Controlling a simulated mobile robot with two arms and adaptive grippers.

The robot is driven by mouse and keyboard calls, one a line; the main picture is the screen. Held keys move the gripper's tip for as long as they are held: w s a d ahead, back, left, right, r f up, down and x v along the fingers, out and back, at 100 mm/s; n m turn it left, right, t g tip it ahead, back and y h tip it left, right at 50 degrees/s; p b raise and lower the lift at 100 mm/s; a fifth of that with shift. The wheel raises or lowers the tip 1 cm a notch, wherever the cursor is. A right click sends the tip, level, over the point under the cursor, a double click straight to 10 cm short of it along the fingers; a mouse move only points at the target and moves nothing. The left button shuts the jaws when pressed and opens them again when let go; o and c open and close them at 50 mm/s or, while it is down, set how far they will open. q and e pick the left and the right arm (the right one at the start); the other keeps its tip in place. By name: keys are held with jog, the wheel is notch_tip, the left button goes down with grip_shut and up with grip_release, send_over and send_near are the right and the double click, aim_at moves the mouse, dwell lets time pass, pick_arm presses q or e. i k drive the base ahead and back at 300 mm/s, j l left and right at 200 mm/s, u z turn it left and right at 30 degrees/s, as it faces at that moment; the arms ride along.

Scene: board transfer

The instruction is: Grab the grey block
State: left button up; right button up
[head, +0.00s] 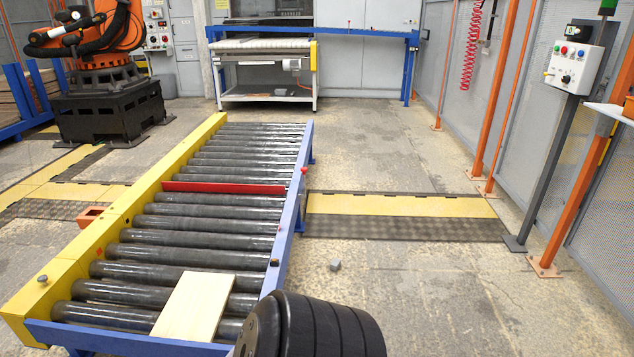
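A small grey block (335,265) lies on the concrete floor, just right of the roller conveyor's blue side rail. Nothing touches it and it is in plain sight. Neither my left nor my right gripper shows in the head view. A black ribbed part of my own body fills the bottom middle, below the block.
The roller conveyor (215,211) has a yellow left rail (120,210) and a blue right rail (292,220). A pale wooden board (196,308) and a red bar (224,187) are on it. An orange post (590,190) and mesh fence stand right. Floor around the block is clear.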

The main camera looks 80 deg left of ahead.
aim_at(335, 264)
jog(key=u, duration=2.55)
